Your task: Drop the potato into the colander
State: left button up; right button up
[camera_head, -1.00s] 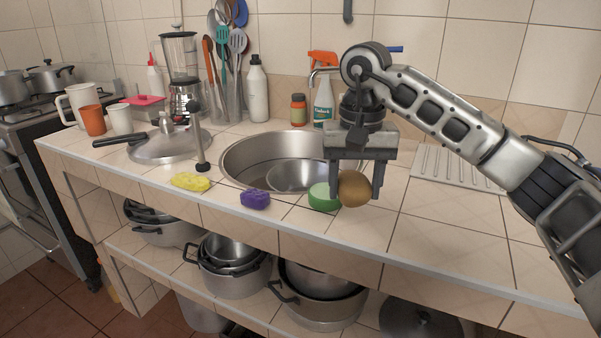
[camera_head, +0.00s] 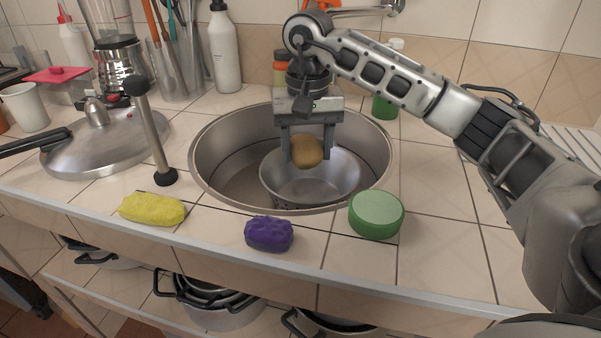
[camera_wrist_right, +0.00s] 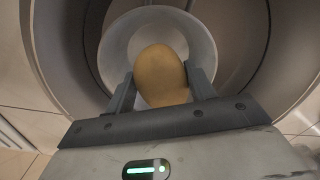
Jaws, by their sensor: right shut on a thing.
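My right gripper (camera_head: 308,148) is shut on the potato (camera_head: 307,152), a brown rounded lump, and holds it above the colander. The potato also shows between the fingers in the right wrist view (camera_wrist_right: 162,76). The colander (camera_head: 290,192) is a metal bowl inside the round sink. In the right wrist view the colander (camera_wrist_right: 118,45) lies beyond the potato, its opening facing the camera. The potato hides part of its inside. My left gripper is not in view.
The steel sink (camera_head: 215,150) surrounds the colander. A yellow sponge (camera_head: 152,208), a purple sponge (camera_head: 269,234) and a green round item (camera_head: 376,214) lie along the front edge. A pan lid (camera_head: 95,150) and a plunger-like upright tool (camera_head: 153,140) stand left of the sink.

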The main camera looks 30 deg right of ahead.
send_near(306, 191)
jog(key=s+a+f, duration=0.1)
jog(key=s+f, duration=0.1)
jog(key=s+a+f, duration=0.2)
jog(key=shift+s+a, duration=0.1)
jog(key=shift+s, duration=0.2)
jog(key=shift+f+b, duration=0.6)
jog(key=o, duration=1.1)
jog(key=shift+r, duration=0.1)
notch_tip(306, 191, up, 13)
jog(key=shift+r+p, duration=0.1)
jog(key=shift+p, duration=0.7)
